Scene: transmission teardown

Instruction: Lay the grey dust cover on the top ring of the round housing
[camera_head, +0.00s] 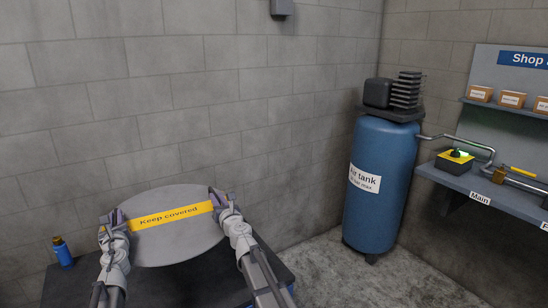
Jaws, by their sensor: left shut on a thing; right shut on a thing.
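The grey dust cover (176,247) is a round disc with a yellow band reading "Keep covered". It shows in the head view at the lower left, tilted with its face towards me. My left gripper (117,219) is shut on its left edge, near the left end of the band. My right gripper (218,199) is shut on its upper right edge, near the band's other end. The cover hides what lies behind it. The round housing and its top ring are not visible.
A dark table top (66,288) lies below the cover, with a blue bottle (62,252) at its left. A tall blue air tank (378,215) stands right of the table. A shop bench (510,203) with tools is at the far right. A block wall closes the back.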

